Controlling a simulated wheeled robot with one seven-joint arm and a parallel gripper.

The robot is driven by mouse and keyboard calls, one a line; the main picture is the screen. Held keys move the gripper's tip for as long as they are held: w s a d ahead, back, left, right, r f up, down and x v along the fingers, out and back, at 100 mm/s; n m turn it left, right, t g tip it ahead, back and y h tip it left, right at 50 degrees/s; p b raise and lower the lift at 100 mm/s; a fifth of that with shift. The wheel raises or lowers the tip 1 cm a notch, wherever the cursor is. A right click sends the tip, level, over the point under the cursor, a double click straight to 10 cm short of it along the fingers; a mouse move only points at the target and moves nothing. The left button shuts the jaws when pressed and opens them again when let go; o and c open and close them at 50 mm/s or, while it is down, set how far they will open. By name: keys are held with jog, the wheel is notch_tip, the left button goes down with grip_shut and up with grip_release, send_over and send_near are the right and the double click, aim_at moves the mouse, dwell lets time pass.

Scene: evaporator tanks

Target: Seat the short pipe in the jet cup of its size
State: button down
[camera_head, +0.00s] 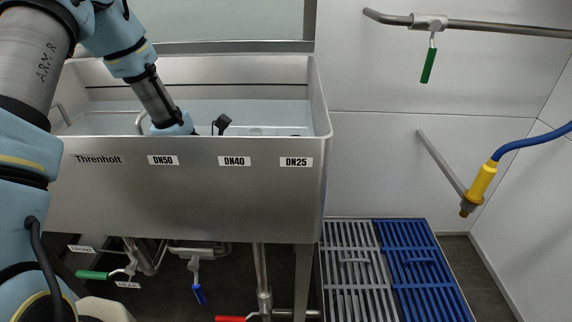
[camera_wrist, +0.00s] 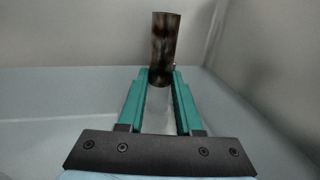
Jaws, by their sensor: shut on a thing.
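The short pipe (camera_wrist: 165,45), a dark brownish metal tube, stands roughly upright in the wrist view between the fingertips of my gripper (camera_wrist: 160,84). The green fingers are shut on it near its lower end. In the head view my arm reaches down into the steel tank (camera_head: 180,200), and the fingers and pipe are hidden behind the front wall. The tank front carries the labels DN50 (camera_head: 163,160), DN40 (camera_head: 234,161) and DN25 (camera_head: 296,162). The jet cups are not clearly visible; only small dark shapes show above the rim near DN40.
The tank's front and right walls bound the arm. Below are green (camera_head: 92,275), blue (camera_head: 199,294) and red (camera_head: 230,318) valve handles. Grey (camera_head: 345,235) and blue (camera_head: 405,235) floor grates lie to the right. A yellow nozzle (camera_head: 482,181) on a blue hose hangs at the right wall.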

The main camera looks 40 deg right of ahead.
jog(key=shift+f, duration=0.5)
jog(key=shift+r, duration=0.15)
jog(key=shift+r+p, duration=0.75)
jog(key=shift+p, duration=0.8)
dwell(1.3)
jog(key=shift+f+b, duration=0.45)
jog(key=shift+f, duration=0.45)
jog(key=c, duration=0.5)
grip_release()
notch_tip(320, 180, up, 10)
dwell(0.3)
